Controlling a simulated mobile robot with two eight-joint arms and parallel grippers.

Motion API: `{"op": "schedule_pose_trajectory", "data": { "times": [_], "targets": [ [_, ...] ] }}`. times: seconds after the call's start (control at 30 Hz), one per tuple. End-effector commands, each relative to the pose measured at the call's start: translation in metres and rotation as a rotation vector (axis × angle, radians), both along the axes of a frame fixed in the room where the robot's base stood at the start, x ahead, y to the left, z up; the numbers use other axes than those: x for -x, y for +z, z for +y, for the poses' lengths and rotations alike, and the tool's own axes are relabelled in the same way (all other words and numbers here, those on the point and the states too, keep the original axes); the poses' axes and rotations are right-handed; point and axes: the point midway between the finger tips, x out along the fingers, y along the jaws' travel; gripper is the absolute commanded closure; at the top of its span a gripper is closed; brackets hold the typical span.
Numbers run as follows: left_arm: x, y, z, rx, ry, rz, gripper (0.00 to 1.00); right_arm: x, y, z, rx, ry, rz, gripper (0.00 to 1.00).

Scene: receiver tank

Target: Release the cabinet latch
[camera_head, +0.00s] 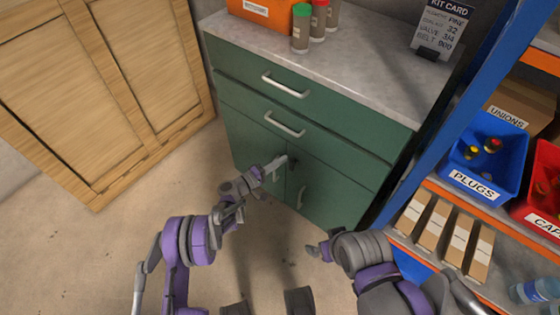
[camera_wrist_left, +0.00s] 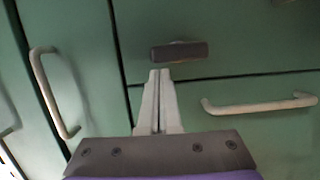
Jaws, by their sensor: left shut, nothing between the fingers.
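The green cabinet (camera_head: 247,108) has two drawers above a pair of doors. Its small dark latch (camera_head: 293,163) sits near the top of the seam between the doors. It also shows in the left wrist view as a dark grey bar (camera_wrist_left: 180,52). My left gripper (camera_head: 279,163) is shut and empty, with its fingertips close to the latch. In the left wrist view the closed fingertips (camera_wrist_left: 159,74) lie just below the bar; I cannot tell whether they touch it. My right gripper (camera_head: 317,248) is low in front of the cabinet, and its fingers are not clear.
A door handle (camera_head: 301,197) is below the latch and a drawer handle (camera_head: 284,125) above it. A blue-framed shelf (camera_head: 408,170) with bins stands close on the right. A wooden cabinet (camera_head: 95,90) stands on the left. The floor between is clear.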

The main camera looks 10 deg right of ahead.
Motion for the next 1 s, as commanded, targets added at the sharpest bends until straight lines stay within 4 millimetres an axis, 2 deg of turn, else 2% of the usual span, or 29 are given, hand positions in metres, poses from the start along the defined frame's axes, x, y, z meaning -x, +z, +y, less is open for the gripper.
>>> {"op": "schedule_pose_trajectory", "data": {
  "times": [1.0],
  "targets": [
    [0.0044,0.0057,-0.0038,-0.121,0.0,-0.154,1.0,-0.0001,-0.0005,0.0,0.0,0.0,0.0,0.0]
  ]
}}
